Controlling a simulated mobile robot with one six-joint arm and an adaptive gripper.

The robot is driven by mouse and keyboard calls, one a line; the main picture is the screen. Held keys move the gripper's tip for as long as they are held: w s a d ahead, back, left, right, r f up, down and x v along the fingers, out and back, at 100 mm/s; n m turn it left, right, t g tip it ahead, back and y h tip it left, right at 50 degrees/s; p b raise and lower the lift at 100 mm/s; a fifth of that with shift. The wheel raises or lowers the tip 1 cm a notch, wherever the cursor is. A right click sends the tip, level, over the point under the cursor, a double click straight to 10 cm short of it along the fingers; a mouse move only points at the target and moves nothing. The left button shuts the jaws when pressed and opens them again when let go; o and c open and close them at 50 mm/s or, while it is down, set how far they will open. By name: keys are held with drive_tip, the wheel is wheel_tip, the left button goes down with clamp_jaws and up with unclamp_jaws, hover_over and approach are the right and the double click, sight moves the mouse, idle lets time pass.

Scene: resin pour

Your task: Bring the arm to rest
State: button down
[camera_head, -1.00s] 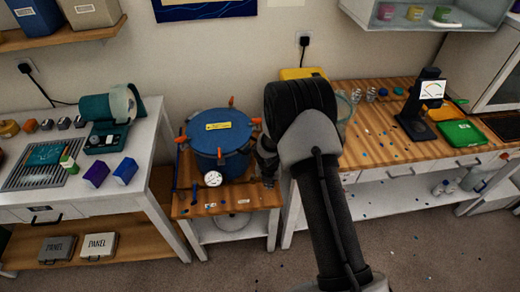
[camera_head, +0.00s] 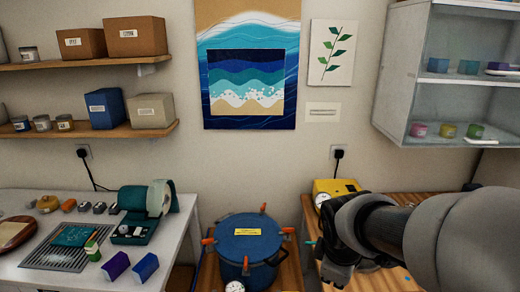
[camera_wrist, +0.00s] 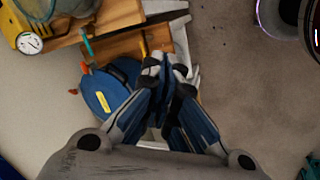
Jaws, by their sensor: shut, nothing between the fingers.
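My arm reaches in from the right edge of the head view, in front of the right-hand wooden bench. My gripper (camera_head: 335,272) hangs at its end, to the right of the blue pressure pot (camera_head: 250,246), apart from it in the picture. In the wrist view my gripper (camera_wrist: 168,68) has its fingertips together with nothing held. The blue pot (camera_wrist: 103,95) shows beyond and left of the fingers, partly hidden by them.
A yellow device with a gauge (camera_head: 338,187) sits on the right bench behind my arm. A glass-fronted cabinet (camera_head: 440,70) and shelves (camera_head: 90,133) hang on the wall. Open floor (camera_wrist: 235,85) shows in the wrist view.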

drive_tip(key=s+a+r+m+y+b, duration=0.1)
drive_tip(key=s+a+r+m, duration=0.1)
drive_tip(key=s+m, duration=1)
drive_tip(key=s+r, duration=0.1)
drive_tip(key=s, duration=0.5)
drive_tip(key=shift+s+r+t, duration=0.2)
drive_tip(key=shift+s+t, duration=0.15)
drive_tip(key=shift+t, duration=0.05)
